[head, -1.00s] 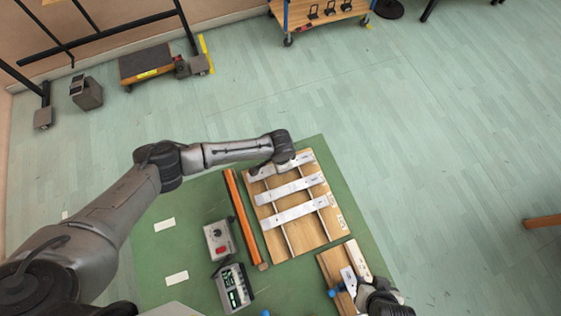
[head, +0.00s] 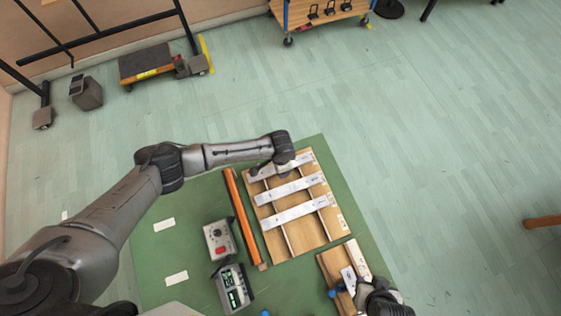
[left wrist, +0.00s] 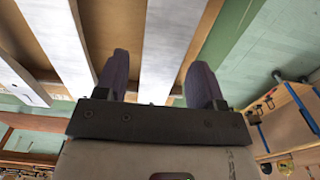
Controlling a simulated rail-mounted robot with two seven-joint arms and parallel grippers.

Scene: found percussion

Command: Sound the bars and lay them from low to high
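Three pale metal bars lie across a wooden frame: the far bar (head: 300,160), the middle bar (head: 290,188) and the near bar (head: 300,211). My left gripper (head: 262,171) is at the left part of the far bar. In the left wrist view its fingers (left wrist: 160,80) are apart, one on each side of a bar (left wrist: 172,45), with gaps showing. A short pale bar (head: 348,279) lies on a smaller wooden board (head: 328,262). My right gripper (head: 372,292) is over that board beside a blue ball (head: 332,293); its fingers are too small and dark to read.
An orange strip (head: 243,218) runs left of the frame. A grey box with a red button (head: 219,240) and a device with a green display (head: 234,288) stand on the green mat (head: 190,225). Two white cards lie at the mat's left.

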